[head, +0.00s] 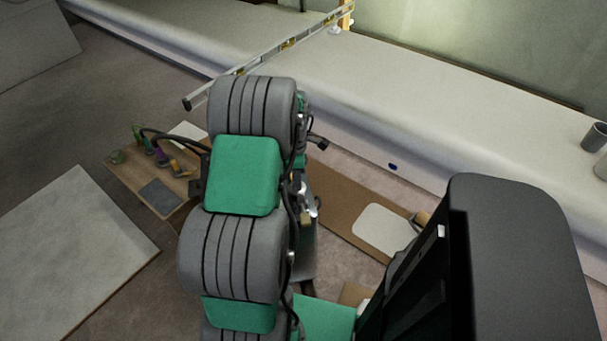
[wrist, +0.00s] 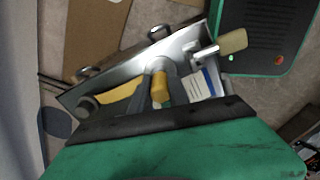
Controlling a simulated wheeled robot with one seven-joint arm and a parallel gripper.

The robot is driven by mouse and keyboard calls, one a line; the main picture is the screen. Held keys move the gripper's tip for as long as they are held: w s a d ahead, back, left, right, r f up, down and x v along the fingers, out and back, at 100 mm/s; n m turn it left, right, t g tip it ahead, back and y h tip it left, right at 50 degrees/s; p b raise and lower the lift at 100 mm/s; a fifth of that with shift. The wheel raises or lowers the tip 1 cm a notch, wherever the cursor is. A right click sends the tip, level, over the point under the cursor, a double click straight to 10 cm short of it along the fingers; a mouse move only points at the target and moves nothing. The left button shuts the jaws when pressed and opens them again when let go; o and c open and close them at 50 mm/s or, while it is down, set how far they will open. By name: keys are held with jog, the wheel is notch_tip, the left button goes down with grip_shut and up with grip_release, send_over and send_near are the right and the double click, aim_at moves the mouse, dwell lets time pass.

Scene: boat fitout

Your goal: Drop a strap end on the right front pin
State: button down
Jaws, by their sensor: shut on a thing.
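In the wrist view a bright metal fixture (wrist: 118,75) lies tilted across the picture, with dark round pegs along its edges, among them an upper peg (wrist: 160,32) and a left peg (wrist: 88,72). My gripper (wrist: 160,88) is shut on a yellow strap end in front of the fixture. More yellow strap (wrist: 118,97) shows to the left. I cannot tell whether the held end touches a pin, or which peg is the right front pin. In the head view my arm hides the gripper and most of the fixture; only a metal sliver (head: 310,212) shows.
A wooden board (head: 150,185) with small coloured fittings lies on the floor at left. A large pale panel (head: 70,255) lies nearer. A brown board with a white pad (head: 383,229) lies right of my arm. A long white bench (head: 400,110) runs behind, with a spirit level (head: 270,55) on it.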

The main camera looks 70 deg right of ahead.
jog(key=shift+f, duration=0.1)
jog(key=shift+f+b, duration=0.35)
jog(key=shift+f, duration=0.15)
jog(key=c, duration=1.2)
grip_release()
jog(key=shift+o, duration=0.7)
jog(key=o, duration=0.4)
jog(key=shift+o, duration=0.2)
